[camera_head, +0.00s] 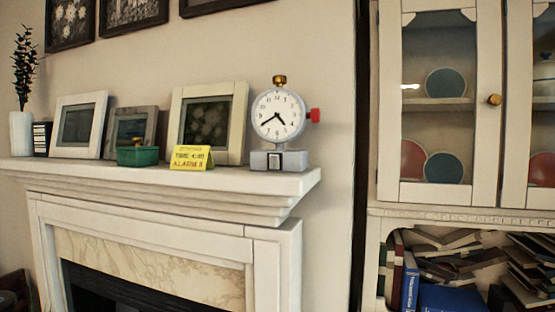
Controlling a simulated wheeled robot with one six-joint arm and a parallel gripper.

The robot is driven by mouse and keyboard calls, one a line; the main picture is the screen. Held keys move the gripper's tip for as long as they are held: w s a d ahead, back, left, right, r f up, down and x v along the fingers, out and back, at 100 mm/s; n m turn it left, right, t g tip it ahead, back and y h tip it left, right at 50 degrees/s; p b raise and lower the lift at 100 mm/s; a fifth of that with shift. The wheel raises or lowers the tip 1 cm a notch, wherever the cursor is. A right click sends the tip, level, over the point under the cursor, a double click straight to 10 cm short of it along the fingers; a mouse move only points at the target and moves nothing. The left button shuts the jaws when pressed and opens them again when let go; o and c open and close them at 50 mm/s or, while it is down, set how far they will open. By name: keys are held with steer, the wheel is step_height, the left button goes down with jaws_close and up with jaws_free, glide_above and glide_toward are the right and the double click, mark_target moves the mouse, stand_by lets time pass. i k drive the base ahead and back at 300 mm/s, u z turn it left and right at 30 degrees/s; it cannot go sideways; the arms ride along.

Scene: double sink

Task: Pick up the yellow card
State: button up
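The yellow card (191,158) stands like a small folded tent near the front edge of the white mantelpiece (240,178). It carries dark lettering. It sits between a green box (138,156) on its left and a clock (278,116) on its right. A cream picture frame (240,128) leans on the wall just behind it. My gripper is not in view, so its state does not show.
The clock has a grey base and a red knob on its right side. Two more frames (78,125) (131,129) and a white vase (21,133) stand farther left. A glass-door cabinet (388,100) with books below stands at the right.

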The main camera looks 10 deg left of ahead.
mark_target(198, 158)
steer(key=z, duration=0.75)
steer(key=i, duration=0.2)
steer(key=u, duration=1.45)
